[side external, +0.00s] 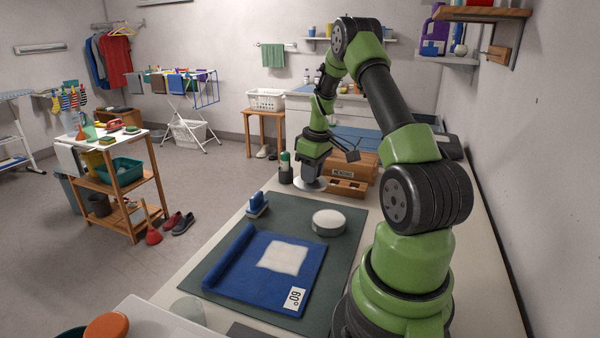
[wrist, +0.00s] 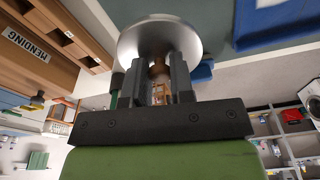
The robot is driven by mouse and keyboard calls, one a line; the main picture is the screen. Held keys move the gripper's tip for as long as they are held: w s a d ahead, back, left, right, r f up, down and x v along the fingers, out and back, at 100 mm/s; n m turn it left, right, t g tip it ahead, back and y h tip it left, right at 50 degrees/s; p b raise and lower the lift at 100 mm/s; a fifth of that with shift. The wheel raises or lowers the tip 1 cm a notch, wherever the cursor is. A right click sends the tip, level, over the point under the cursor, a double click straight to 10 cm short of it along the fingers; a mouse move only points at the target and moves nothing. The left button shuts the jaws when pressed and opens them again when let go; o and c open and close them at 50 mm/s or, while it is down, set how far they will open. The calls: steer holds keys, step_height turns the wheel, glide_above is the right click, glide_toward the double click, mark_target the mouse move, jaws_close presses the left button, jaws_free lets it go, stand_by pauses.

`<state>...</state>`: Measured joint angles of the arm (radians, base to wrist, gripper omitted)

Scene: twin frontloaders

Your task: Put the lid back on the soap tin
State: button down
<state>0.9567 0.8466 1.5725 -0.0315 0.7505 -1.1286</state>
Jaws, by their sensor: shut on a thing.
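The lid (side external: 309,184), a pale metal disc, hangs from my gripper (side external: 313,168) above the far end of the worktop, close to the wooden box. In the wrist view the shiny round lid (wrist: 160,32) has a brownish knob between my fingertips (wrist: 158,72), which are shut on it. The soap tin (side external: 328,229) is a low, round, pale tin on the dark green mat, nearer the side camera than my gripper and apart from it. Its top looks white; I cannot tell the inside from the soap.
A wooden box marked MENDING (side external: 350,172) stands just beside the lid, with a dark green bottle (side external: 285,170) on the other side. A blue item (side external: 257,204) sits on the mat's edge. A blue cloth (side external: 228,262) with a white square lies in front. Bare mat (side external: 350,255) surrounds the tin.

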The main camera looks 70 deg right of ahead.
glide_above(328, 218)
steer(key=shift+s+n, duration=0.2)
steer(key=shift+n, duration=0.1)
steer(key=shift+f, duration=3.2)
steer(key=shift+f, duration=0.15)
steer(key=shift+c, duration=2.1)
jaws_free()
step_height(328, 218, up, 7)
